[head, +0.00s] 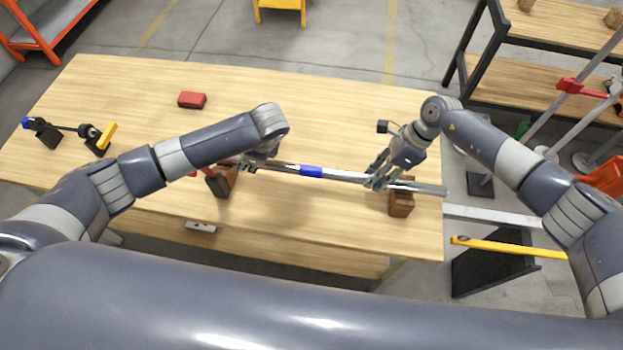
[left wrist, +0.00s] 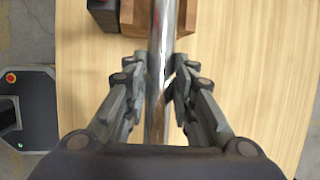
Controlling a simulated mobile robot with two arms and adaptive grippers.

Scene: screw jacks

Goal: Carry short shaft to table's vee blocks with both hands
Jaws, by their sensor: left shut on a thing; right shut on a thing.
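The short shaft (head: 345,176), a shiny metal bar with a blue band (head: 311,171), lies across the wooden table, roughly level, in the head view. My left gripper (head: 255,164) is shut on it left of the band, and my right gripper (head: 377,182) is shut on it near its right end. Brown vee blocks stand at the left (head: 224,182) and right (head: 402,204), under the shaft's line. I cannot tell whether the shaft touches them. In the left wrist view the shaft (left wrist: 163,30) runs between the fingers (left wrist: 158,75), over a brown block (left wrist: 186,18).
A red block (head: 192,100) lies at the table's back. A black fixture with a yellow handle (head: 104,136) stands at the left. The table (head: 330,110) is clear behind the shaft. A wooden shelf (head: 545,95) and stands are off to the right.

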